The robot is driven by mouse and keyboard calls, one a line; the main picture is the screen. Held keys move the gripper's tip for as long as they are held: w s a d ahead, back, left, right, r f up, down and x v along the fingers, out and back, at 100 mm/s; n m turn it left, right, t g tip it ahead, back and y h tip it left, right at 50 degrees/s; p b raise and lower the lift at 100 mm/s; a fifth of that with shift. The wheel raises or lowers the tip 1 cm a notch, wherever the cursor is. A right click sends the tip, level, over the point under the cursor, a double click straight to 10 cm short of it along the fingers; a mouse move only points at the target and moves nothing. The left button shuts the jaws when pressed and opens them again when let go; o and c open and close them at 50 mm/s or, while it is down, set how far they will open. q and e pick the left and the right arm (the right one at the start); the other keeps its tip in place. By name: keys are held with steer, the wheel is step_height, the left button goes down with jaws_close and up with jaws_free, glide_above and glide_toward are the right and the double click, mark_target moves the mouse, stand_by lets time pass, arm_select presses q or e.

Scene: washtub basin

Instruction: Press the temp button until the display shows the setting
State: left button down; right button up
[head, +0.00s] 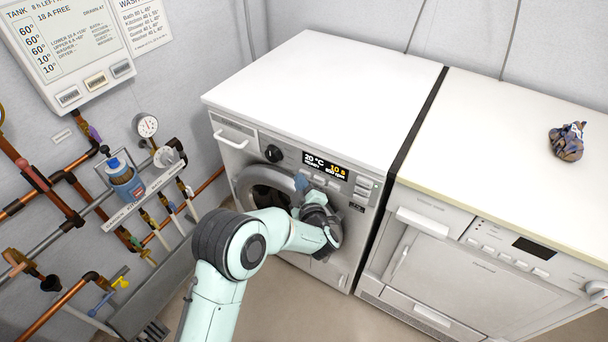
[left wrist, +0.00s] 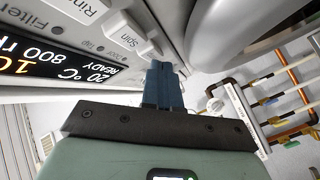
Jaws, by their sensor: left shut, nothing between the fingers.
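The white washing machine (head: 325,80) stands in the middle of the head view. Its lit display (head: 325,166) reads 20 °C and 800 rpm; in the left wrist view the display (left wrist: 50,65) also reads READY. Buttons run along the panel beside the display, among them one marked Spin (left wrist: 127,30). A further small button (left wrist: 149,47) lies just beyond my fingertips. My left gripper (head: 302,183) is shut and empty, its blue fingers (left wrist: 162,72) close to the panel below the display. I cannot tell whether they touch a button. My right gripper is out of view.
A second white appliance (head: 470,270) stands to the right, with a crumpled cloth (head: 567,142) on its top. Pipes, a gauge (head: 147,125) and a blue bottle (head: 122,180) crowd the left wall. A wall board (head: 75,50) hangs above them. The machine's round door (head: 265,188) is near my wrist.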

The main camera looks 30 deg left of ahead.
arm_select(q)
steer(key=shift+w, duration=0.2)
steer(key=shift+s, duration=0.1)
stand_by(0.4)
steer(key=shift+s, duration=0.7)
steer(key=shift+s+a+p, duration=0.15)
steer(key=shift+s+p, duration=0.15)
steer(key=shift+s, duration=1)
steer(key=shift+s+a+p, duration=0.15)
steer(key=shift+s+p, duration=0.1)
steer(key=shift+s, duration=1)
stand_by(1.4)
